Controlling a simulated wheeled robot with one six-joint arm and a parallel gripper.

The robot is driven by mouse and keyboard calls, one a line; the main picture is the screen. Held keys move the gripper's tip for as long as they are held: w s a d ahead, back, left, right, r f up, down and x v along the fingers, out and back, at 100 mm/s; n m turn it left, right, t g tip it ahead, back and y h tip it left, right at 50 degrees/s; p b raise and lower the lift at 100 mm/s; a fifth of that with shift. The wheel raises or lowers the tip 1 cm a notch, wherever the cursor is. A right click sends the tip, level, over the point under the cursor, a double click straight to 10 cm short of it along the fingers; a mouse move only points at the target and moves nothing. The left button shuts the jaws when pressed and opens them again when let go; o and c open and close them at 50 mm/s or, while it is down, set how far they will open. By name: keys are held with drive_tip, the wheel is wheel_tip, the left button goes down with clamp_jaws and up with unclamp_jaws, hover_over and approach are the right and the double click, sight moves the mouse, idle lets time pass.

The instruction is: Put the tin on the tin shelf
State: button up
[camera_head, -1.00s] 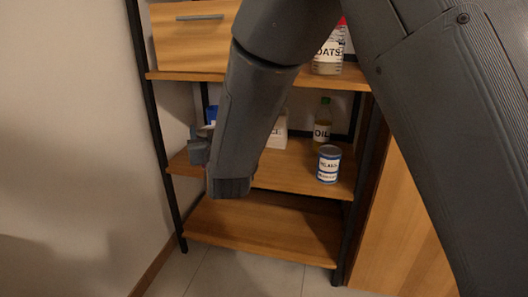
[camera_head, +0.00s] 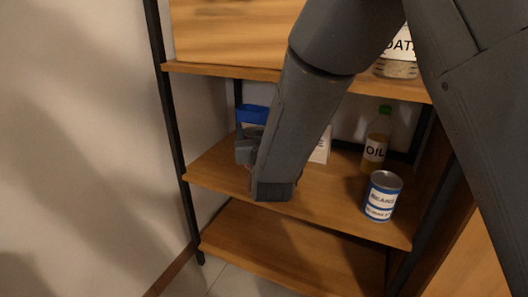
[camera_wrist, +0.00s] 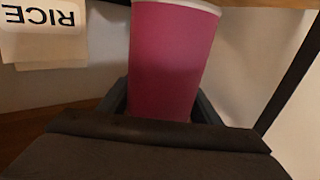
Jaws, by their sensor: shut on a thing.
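My gripper (camera_wrist: 160,105) is shut on a pink round container (camera_wrist: 172,55) with a pale rim, seen close up in the wrist view between the two fingers. In the head view my gripper (camera_head: 246,148) is over the left part of the middle shelf (camera_head: 330,205), partly behind my arm. I cannot make out the pink container there. A blue and white labelled tin (camera_head: 382,196) stands upright on the right front of that shelf, apart from my gripper.
An oil bottle (camera_head: 377,140) stands behind the tin. A white rice box (camera_wrist: 42,35) is beside the held container, its label upside down in the wrist view. A blue thing (camera_head: 252,114) shows near my gripper. The lower shelf (camera_head: 285,245) looks empty. A dark post (camera_head: 172,120) bounds the left.

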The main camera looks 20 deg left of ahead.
drive_tip(key=shift+f+b, duration=0.95)
drive_tip(key=shift+f, duration=1.6)
drive_tip(key=shift+f, duration=0.2)
drive_tip(key=o, duration=1.5)
drive_tip(key=shift+o, duration=0.2)
